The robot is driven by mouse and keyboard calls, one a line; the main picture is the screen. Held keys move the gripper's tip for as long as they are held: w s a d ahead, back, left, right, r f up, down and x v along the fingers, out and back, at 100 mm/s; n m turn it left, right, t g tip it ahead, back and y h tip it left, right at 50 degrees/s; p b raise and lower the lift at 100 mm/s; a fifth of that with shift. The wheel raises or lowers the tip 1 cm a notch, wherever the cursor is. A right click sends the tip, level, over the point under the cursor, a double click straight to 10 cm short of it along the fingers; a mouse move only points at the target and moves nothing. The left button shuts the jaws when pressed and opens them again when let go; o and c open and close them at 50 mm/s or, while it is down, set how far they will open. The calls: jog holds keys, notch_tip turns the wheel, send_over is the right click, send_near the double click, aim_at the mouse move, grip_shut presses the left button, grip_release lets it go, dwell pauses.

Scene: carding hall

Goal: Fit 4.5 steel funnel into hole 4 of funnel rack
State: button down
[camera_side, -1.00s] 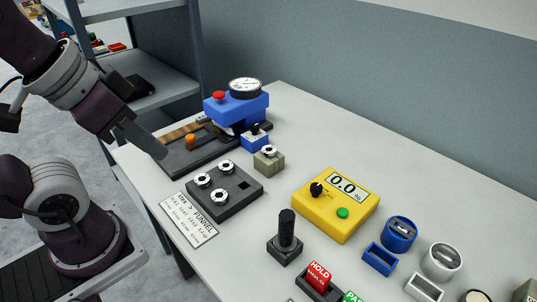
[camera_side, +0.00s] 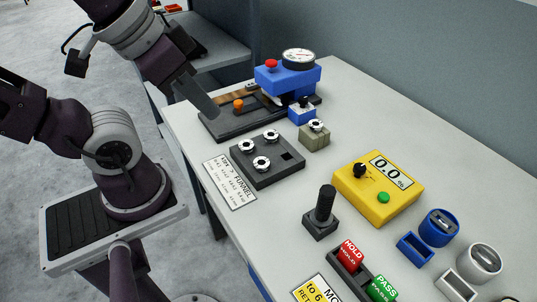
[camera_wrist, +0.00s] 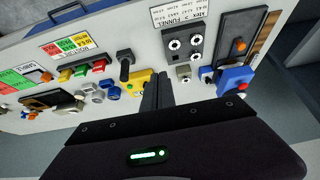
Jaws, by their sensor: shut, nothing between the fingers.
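The funnel rack (camera_side: 281,169) is a dark grey block on the bench. Three silver funnels with dark centres sit in it, and its square hole (camera_side: 286,155) at the right is empty. Another silver funnel (camera_side: 317,125) sits on a small olive-grey block (camera_side: 314,140) just behind the rack; I cannot read any size on it. In the wrist view, the closed fingers (camera_wrist: 157,90) show below the rack (camera_wrist: 195,30) and the olive block (camera_wrist: 184,72).
A blue press with a gauge (camera_side: 290,75) stands on a dark base behind the rack. A label card (camera_side: 230,183) lies before the rack. A yellow meter (camera_side: 378,190) reading 0.0, a black joystick (camera_side: 322,212) and red and green switches are to the right. Bare bench lies between them.

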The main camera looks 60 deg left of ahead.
jog(key=c, duration=2.1)
grip_release()
jog(key=o, duration=1.2)
jog(key=shift+o, duration=0.2)
jog(key=m+g, duration=0.6)
jog(key=m, duration=1)
send_over(315, 123)
notch_tip(315, 123, down, 15)
jog(key=shift+d, duration=0.1)
notch_tip(315, 123, down, 6)
jog(key=shift+f, duration=0.25)
